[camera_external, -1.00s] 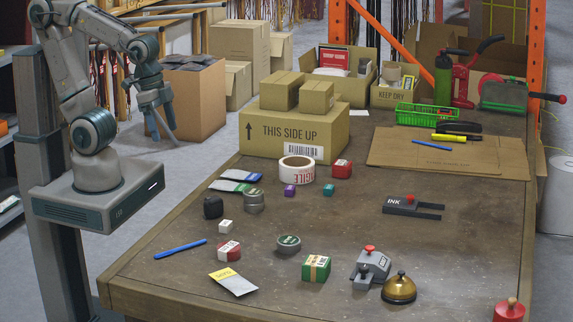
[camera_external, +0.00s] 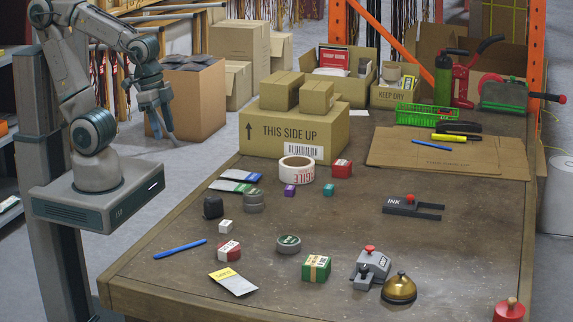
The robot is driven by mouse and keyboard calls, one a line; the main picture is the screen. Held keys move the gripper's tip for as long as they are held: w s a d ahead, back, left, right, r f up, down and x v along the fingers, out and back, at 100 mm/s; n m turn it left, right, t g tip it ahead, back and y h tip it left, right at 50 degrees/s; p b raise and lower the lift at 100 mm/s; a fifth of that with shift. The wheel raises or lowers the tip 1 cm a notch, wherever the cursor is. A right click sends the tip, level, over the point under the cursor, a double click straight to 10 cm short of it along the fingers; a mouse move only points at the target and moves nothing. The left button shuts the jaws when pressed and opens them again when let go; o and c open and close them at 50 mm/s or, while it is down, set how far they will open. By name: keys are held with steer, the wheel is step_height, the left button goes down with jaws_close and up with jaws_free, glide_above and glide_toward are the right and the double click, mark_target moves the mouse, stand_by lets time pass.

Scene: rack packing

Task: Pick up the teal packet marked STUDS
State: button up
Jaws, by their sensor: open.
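Two flat packets with white ends lie overlapping at the left of the table. One looks blue (camera_external: 241,175) and the other has a green or teal part (camera_external: 230,186). Their print is too small to read, so I cannot tell which is marked STUDS. A yellow and white packet (camera_external: 233,282) lies at the table's front left. My gripper (camera_external: 164,138) is open and empty, up at the left beyond the table's edge, well away from the packets. It points down.
A black item (camera_external: 213,207) and stacked grey tins (camera_external: 254,201) stand close to the two packets. A tape roll (camera_external: 297,170) and a large carton (camera_external: 293,133) are behind them. A blue pen (camera_external: 180,249) lies in front. The middle of the table is mostly clear.

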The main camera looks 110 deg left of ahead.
steer(key=w+a+r+n, duration=0.2)
steer(key=w, duration=0.4)
steer(key=w+a+r+n, duration=0.2)
steer(key=w+n, duration=0.1)
steer(key=w, duration=0.3)
steer(key=n+g, duration=0.3)
steer(key=n, duration=1.1)
glide_above(329, 187)
step_height(329, 187, down, 11)
step_height(329, 187, down, 8)
steer(key=shift+s+d+f+p, duration=0.1)
steer(key=shift+d+f+p, duration=0.1)
steer(key=shift+p, duration=0.35)
steer(key=shift+a+f+p, duration=0.15)
steer(key=shift+f+p, duration=0.15)
steer(key=shift+f, duration=1)
steer(key=shift+a+f+p, duration=0.15)
steer(key=shift+f+p, duration=0.1)
steer(key=shift+f, duration=1.05)
jaws_close()
